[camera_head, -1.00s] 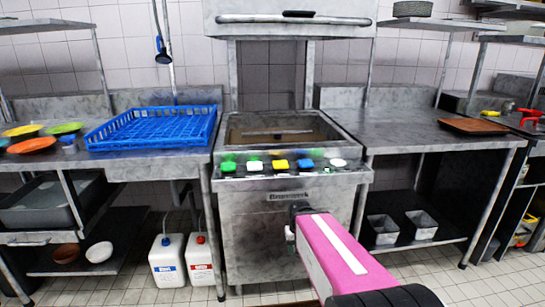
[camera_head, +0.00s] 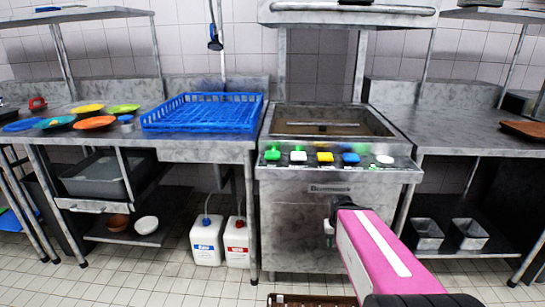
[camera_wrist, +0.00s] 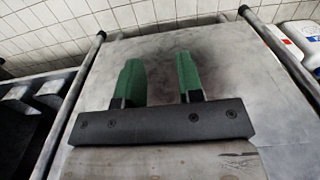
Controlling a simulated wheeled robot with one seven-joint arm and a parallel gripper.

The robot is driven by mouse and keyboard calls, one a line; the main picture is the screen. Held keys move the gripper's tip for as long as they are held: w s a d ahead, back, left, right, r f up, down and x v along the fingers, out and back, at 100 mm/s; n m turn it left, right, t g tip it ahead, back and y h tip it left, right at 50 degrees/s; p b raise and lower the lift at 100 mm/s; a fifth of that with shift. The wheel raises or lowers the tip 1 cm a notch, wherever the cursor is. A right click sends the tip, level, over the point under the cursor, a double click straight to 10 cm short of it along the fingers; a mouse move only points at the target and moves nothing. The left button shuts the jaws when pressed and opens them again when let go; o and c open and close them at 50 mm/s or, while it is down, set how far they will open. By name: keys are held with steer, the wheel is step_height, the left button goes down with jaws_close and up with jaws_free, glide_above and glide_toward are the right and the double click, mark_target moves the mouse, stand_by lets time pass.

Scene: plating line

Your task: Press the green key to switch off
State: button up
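The green key (camera_head: 272,154) is the leftmost of several coloured keys on the front ledge of the steel dishwashing machine (camera_head: 300,215). A white key (camera_head: 298,156), a yellow key (camera_head: 325,158), a blue key (camera_head: 351,158) and another white key (camera_head: 385,160) follow to its right. My pink arm reaches toward the machine front, its end below the key row and right of the green key. In the wrist view my gripper (camera_wrist: 158,75) has its two green fingers apart with nothing between them, facing the grey metal panel. No key shows in the wrist view.
The machine's hood (camera_head: 350,15) is raised above its basin. A blue dish rack (camera_head: 200,128) and coloured plates (camera_head: 95,122) sit on the left counter. Two white jugs (camera_head: 206,245) stand below it. A brown crate (camera_head: 312,300) lies on the floor at the bottom edge.

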jaws_close()
stand_by(1.5)
